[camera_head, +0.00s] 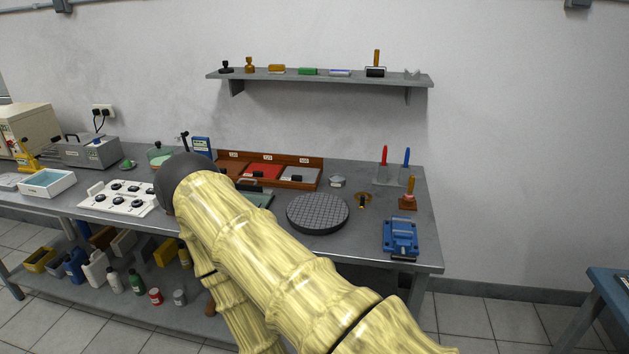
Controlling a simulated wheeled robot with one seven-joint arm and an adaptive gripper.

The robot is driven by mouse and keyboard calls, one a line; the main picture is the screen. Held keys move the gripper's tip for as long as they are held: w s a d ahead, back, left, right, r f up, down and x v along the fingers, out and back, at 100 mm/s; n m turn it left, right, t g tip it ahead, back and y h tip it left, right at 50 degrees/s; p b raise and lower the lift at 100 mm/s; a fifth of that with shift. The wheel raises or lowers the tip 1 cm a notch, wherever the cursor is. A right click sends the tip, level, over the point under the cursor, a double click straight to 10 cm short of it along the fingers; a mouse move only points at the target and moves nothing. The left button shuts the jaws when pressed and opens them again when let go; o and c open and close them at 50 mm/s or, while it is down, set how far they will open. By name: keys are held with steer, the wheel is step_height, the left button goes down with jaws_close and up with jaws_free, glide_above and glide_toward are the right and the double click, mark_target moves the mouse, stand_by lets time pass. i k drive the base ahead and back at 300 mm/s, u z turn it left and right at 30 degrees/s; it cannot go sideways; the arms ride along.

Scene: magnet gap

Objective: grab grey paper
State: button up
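A brown wooden tray (312,160) stands at the back of the grey workbench, with labelled compartments. Its right compartment holds flat grey paper (301,173), with a small dark item on its front part. The middle compartment holds red paper (263,170), also with a dark item on it. The left compartment is partly hidden by my yellow arm. My arm reaches up from the bottom right to a dark rounded joint left of the tray. My gripper does not show, so its state and hold cannot be seen.
A round dark gridded plate (318,213) lies in front of the tray, and a blue device (401,236) stands at the bench's right end. A white panel with black knobs (118,197) is left of my arm. A wall shelf (320,78) hangs above.

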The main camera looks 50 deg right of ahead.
mark_target(291, 174)
steer(key=z, duration=1.1)
